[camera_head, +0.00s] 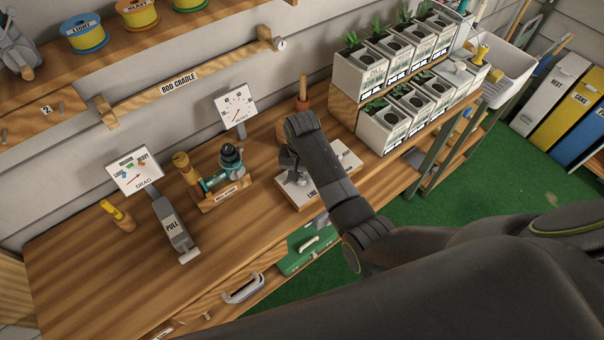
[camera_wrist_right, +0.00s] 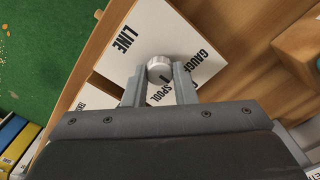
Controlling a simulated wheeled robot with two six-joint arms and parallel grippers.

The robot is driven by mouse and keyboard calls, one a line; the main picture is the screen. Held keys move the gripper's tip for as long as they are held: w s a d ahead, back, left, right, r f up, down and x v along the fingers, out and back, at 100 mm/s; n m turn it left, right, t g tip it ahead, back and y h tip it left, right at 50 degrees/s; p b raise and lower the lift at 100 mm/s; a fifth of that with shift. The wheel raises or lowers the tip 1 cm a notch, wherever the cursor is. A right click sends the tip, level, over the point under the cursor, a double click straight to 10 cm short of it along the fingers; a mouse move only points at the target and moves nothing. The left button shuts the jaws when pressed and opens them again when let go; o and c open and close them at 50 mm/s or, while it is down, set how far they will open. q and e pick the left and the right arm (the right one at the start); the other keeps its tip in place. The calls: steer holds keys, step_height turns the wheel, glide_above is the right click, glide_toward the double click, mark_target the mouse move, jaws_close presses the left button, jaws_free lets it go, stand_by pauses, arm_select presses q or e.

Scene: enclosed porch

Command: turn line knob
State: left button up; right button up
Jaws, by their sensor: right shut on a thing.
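The line knob (camera_wrist_right: 159,68) is a round silver knob on a white panel (camera_wrist_right: 125,42) marked LINE, GAUGE and SPOOL. In the right wrist view my right gripper (camera_wrist_right: 161,80) has its two fingers on either side of the knob, shut on it. In the head view the white panel (camera_head: 296,192) sits on a wooden block on the bench, partly covered by my right arm. My right gripper (camera_head: 291,166) is over it there, and the knob is hidden. My left gripper is in neither view.
A reel (camera_head: 230,158) on a wooden stand, a PULL lever (camera_head: 174,226) and a DRAG gauge (camera_head: 134,171) are to the left. Planter boxes (camera_head: 384,128) stand close on the right. The bench's front left is clear.

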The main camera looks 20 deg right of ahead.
steer(key=shift+w+r, duration=0.1)
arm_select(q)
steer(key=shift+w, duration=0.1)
arm_select(e)
steer(key=o, duration=1)
